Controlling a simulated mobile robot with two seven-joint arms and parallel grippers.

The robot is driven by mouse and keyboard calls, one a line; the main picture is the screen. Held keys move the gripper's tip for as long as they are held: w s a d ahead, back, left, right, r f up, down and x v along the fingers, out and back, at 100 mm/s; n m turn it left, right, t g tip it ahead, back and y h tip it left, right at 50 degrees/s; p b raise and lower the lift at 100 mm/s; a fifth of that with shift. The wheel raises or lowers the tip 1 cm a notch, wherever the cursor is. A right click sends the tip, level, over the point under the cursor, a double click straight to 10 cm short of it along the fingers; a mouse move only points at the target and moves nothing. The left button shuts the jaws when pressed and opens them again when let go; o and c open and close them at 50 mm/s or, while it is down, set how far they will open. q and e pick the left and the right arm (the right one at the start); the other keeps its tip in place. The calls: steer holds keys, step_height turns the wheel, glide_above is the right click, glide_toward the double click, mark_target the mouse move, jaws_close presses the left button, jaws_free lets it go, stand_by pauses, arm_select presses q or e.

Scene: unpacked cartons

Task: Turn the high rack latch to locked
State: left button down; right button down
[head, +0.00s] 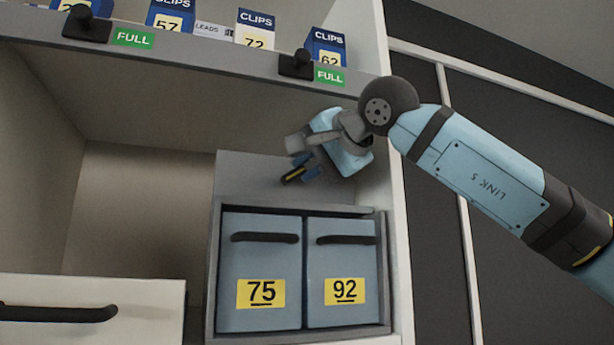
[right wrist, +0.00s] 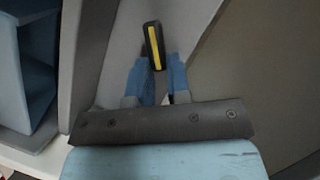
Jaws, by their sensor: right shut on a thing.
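The latch is a short black handle with a yellow stripe (head: 293,176), in front of the grey panel above the two blue drawers in the head view. It slants, with its lower-left end showing. My right gripper (head: 304,166) reaches it from the upper right, its blue fingers shut on the handle. In the right wrist view the striped handle (right wrist: 154,46) stands out beyond the blue fingertips (right wrist: 160,78), one finger on each side. The latch's pivot and any lock markings are hidden or cannot be made out. My left gripper is not in view.
Blue drawers marked 75 (head: 262,318) and 92 (head: 344,316) sit below the latch. A shelf above (head: 200,62) holds CLIPS boxes, black knobs and green FULL labels. A pale drawer front (head: 140,300) is at lower left. The cabinet's right side wall (head: 398,250) is close to my arm.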

steer(key=m+b, duration=0.1)
steer(key=f+m+y+b, duration=0.1)
steer(key=m+b, duration=0.1)
steer(key=shift+w+d+f+t+y, duration=0.1)
steer(key=shift+d+f+t+y, duration=0.1)
steer(key=shift+t+y, duration=0.1)
steer(key=m+b, duration=0.2)
steer(key=b, duration=0.1)
steer(key=shift+f+t+y, duration=0.15)
steer(key=shift+t+y, duration=0.15)
arm_select(q)
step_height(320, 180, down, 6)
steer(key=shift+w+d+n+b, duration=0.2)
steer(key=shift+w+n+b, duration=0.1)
steer(key=shift+b, duration=0.15)
arm_select(e)
steer(key=shift+m, duration=0.4)
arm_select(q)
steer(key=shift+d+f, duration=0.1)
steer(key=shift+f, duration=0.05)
arm_select(e)
steer(key=c, duration=1.1)
jaws_free()
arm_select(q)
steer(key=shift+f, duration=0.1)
